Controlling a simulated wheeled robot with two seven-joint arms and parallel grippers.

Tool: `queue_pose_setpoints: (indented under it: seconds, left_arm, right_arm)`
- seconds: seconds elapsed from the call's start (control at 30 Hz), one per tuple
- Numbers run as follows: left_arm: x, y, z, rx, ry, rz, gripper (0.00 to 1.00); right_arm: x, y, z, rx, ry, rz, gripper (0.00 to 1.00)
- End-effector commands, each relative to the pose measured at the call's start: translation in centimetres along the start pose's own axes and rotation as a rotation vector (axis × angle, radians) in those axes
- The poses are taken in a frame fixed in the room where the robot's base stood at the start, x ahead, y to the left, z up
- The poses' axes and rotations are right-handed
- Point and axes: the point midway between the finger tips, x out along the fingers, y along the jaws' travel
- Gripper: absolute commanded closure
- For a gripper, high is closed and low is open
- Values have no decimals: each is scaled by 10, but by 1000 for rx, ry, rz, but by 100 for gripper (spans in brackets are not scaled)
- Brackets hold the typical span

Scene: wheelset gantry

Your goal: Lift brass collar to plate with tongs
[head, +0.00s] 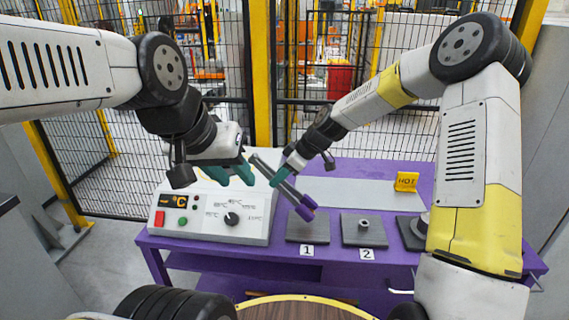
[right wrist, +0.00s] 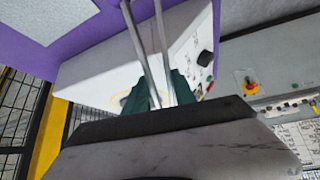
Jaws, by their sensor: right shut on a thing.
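My right gripper (head: 282,174) is shut on metal tongs (head: 290,193) and holds them tilted above the purple bench. Their purple ends point down toward plate 1 (head: 307,229). In the right wrist view the tongs (right wrist: 141,50) show as two grey rods between the green fingers of my right gripper (right wrist: 160,95). My left gripper (head: 234,174) has its green fingers apart and empty, over the control box and left of the tongs. Plate 2 (head: 352,238) carries a small grey post. A third plate (head: 408,236) is partly hidden by my right arm. I cannot make out a brass collar.
The control box (head: 212,213) with its display and knob stands at the bench's left. A mesh fence is behind. A round wooden top (head: 300,311) is in front.

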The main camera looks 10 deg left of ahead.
Motion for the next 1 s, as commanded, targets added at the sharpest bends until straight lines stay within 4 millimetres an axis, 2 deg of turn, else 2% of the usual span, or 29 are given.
queue_pose_setpoints:
  seconds: [0.2,0.53,0.57,0.6,1.0]
  left_arm:
    - [0,0,0,0,0,0,64]
    - [0,0,0,0,0,0,64]
    - [0,0,0,0,0,0,64]
    - [0,0,0,0,0,0,64]
    - [0,0,0,0,0,0,64]
  right_arm:
    - [9,-1,7,1,0,0,100]
    - [10,-1,8,0,0,1,100]
    - [10,-1,8,0,0,1,70]
    - [10,-1,8,0,0,1,72]
    - [10,-1,8,0,0,0,72]
